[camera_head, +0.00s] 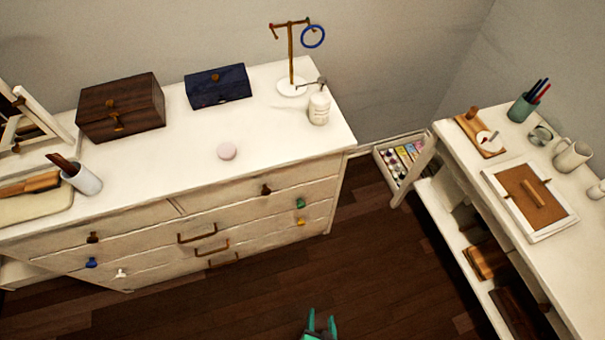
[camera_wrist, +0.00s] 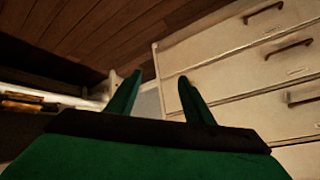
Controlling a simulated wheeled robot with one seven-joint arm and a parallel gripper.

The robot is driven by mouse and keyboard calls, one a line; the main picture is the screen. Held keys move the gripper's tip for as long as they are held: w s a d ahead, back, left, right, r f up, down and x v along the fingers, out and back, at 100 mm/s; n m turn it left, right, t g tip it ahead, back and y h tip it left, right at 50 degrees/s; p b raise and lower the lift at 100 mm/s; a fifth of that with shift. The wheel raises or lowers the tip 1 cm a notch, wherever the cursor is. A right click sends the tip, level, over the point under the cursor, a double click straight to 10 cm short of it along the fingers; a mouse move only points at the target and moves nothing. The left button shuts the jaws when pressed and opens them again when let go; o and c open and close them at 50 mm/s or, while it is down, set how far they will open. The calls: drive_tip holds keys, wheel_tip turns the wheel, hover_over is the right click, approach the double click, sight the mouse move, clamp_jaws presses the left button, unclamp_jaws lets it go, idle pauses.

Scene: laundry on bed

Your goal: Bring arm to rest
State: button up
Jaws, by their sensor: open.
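My gripper (camera_head: 321,324) shows at the bottom edge of the head view, over the dark wood floor. Its two green fingers are apart with nothing between them. In the wrist view my gripper (camera_wrist: 157,92) is also open and empty, with the white dresser's drawer fronts to the right and the floor above. The rest of my arm is out of the head view.
A white dresser (camera_head: 170,165) stands at the left, holding a brown box (camera_head: 120,107), a dark blue box (camera_head: 217,86), a white jar (camera_head: 319,108) and a hook stand (camera_head: 291,60). A white table (camera_head: 530,255) with a shelf stands right. Bare floor (camera_head: 370,260) lies between.

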drive_tip(key=a+r+n+t, duration=0.2)
drive_tip(key=a+r+t, duration=0.1)
drive_tip(key=r, duration=1.4)
drive_tip(key=a+r+n+t, duration=0.3)
drive_tip(key=r+t, duration=0.1)
drive_tip(key=r, duration=1.3)
drive_tip(key=shift+w+y, duration=0.3)
drive_tip(key=shift+a, duration=0.1)
drive_tip(key=c, duration=0.5)
drive_tip(key=shift+w, duration=0.15)
